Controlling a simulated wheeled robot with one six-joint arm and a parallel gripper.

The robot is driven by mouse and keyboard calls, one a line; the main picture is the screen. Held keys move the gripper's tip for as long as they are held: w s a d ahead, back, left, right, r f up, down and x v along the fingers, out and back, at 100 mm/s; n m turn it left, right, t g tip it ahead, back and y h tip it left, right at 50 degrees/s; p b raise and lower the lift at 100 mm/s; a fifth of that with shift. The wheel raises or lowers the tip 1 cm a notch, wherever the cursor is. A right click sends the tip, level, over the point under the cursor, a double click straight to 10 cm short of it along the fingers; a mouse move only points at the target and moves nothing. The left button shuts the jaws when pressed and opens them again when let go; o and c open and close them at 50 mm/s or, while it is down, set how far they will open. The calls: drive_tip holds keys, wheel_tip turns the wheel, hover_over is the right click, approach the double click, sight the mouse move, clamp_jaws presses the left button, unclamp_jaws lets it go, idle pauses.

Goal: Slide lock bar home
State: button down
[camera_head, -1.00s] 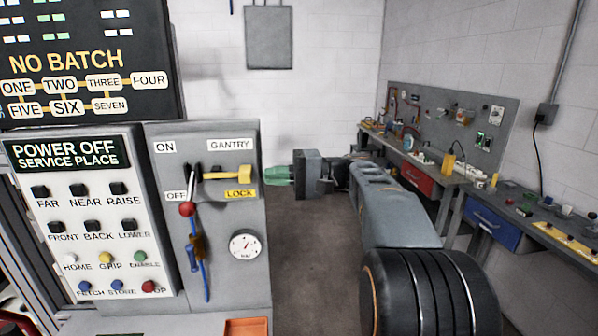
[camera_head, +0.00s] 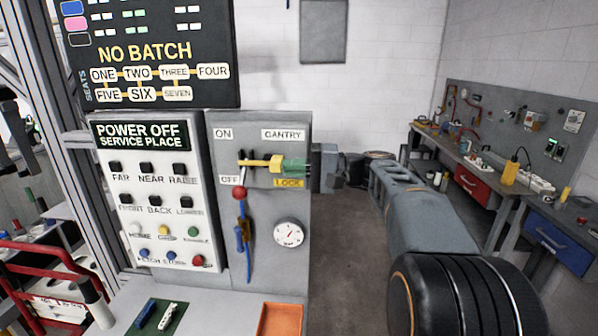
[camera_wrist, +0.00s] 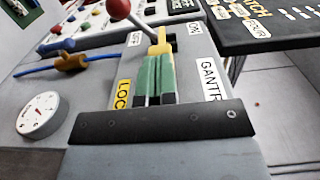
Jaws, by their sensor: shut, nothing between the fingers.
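The yellow lock bar (camera_head: 258,162) lies level on the grey panel (camera_head: 268,215), beside the LOCK label (camera_head: 289,183). Its left end reaches the black fork above the red ball knob (camera_head: 239,192); how far it has passed through is too small to tell. My gripper (camera_head: 284,165), with green fingers, is shut and empty at the bar's right end. In the wrist view the shut fingers (camera_wrist: 158,58) meet the yellow bar (camera_wrist: 161,42) end-on, with the red ball knob (camera_wrist: 120,9) beyond. The fingers hide part of the bar's right end.
A button panel (camera_head: 155,205) stands to the left under a NO BATCH board (camera_head: 150,50). An orange tray (camera_head: 280,320) lies below. Workbenches (camera_head: 490,175) line the right wall.

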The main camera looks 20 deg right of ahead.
drive_tip(key=shift+a+r, duration=0.1)
drive_tip(key=shift+r, duration=0.05)
idle(0.3)
drive_tip(key=b+v, duration=0.2)
drive_tip(key=v, duration=1.2)
wheel_tip(320, 180, down, 10)
drive_tip(key=w+d+m+t+h, duration=0.1)
drive_tip(key=w+d+m+h, duration=0.1)
drive_tip(key=m+h, duration=0.25)
drive_tip(key=s+a+f+n+g+h, duration=0.2)
drive_tip(key=s+a+f+h, duration=0.3)
drive_tip(key=f, duration=0.4)
drive_tip(key=s+a+f+n+g+h, duration=0.3)
drive_tip(key=s+f+h, duration=0.35)
drive_tip(key=f, duration=0.25)
drive_tip(key=s+a+n+t, duration=0.1)
drive_tip(key=s+a+n, duration=0.3)
drive_tip(key=a, duration=0.1)
drive_tip(key=shift+a+r+h, duration=0.3)
